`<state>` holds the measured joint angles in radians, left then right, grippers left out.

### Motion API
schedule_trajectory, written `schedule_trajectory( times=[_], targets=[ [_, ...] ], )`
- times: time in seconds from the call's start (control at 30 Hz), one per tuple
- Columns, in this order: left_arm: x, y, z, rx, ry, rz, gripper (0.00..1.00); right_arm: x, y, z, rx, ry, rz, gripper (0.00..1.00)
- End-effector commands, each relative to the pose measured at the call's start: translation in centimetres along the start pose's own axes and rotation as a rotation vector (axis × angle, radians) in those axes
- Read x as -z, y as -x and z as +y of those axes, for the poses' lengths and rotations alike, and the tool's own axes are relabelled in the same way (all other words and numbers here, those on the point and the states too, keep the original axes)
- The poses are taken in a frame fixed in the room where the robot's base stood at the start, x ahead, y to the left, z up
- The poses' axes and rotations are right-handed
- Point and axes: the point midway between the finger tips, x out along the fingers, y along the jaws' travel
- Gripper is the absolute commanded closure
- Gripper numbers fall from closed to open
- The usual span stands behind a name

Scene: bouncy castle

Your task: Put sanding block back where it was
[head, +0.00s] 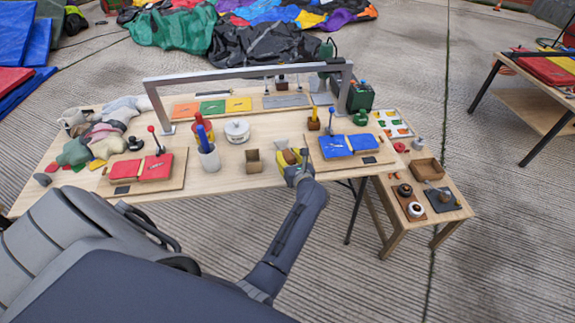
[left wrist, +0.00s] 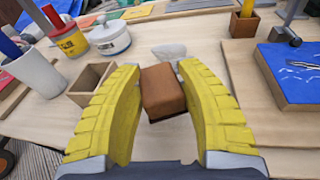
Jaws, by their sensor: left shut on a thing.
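The sanding block (left wrist: 162,88) is a brown block with a darker underside, between the yellow ridged fingers of my left gripper (left wrist: 155,95) in the left wrist view. The gripper is shut on it, and the block sits slightly tilted. In the head view my left gripper (head: 291,158) is over the front edge of the long table, left of the blue pad, and the brown block (head: 291,156) shows small between its yellow fingers. Whether the block touches the table is hard to tell. My right gripper is not in view.
On the long table (head: 225,176), a small open wooden box (head: 254,161) stands left of the gripper. A white cup of tools (head: 208,157) and a lidded white pot (head: 237,131) stand further left. A blue pad (head: 347,145) lies right. A pale grey piece (left wrist: 169,51) lies behind the block.

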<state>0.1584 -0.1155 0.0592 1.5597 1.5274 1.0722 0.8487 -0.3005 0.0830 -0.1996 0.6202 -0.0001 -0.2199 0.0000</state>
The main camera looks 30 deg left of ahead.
Motion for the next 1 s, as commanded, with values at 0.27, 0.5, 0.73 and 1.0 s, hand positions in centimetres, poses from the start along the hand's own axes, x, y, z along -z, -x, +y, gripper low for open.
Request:
schedule_trajectory(
  times=[0.27, 0.5, 0.73, 1.0],
  targets=[
    [2.2, -0.4, -0.2, 0.001, -0.002, 0.001, 0.93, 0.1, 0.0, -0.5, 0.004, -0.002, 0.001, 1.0],
    [4.0, -0.8, -0.4, 0.0, 0.0, 0.0, 0.93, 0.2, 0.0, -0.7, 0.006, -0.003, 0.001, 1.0],
    [4.1, -0.8, -0.4, 0.0, 0.002, -0.001, 0.93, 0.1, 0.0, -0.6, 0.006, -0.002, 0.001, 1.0],
    [4.3, -0.9, -0.4, 0.0, 0.001, 0.0, 0.51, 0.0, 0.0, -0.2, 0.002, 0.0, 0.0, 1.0]
  ],
)
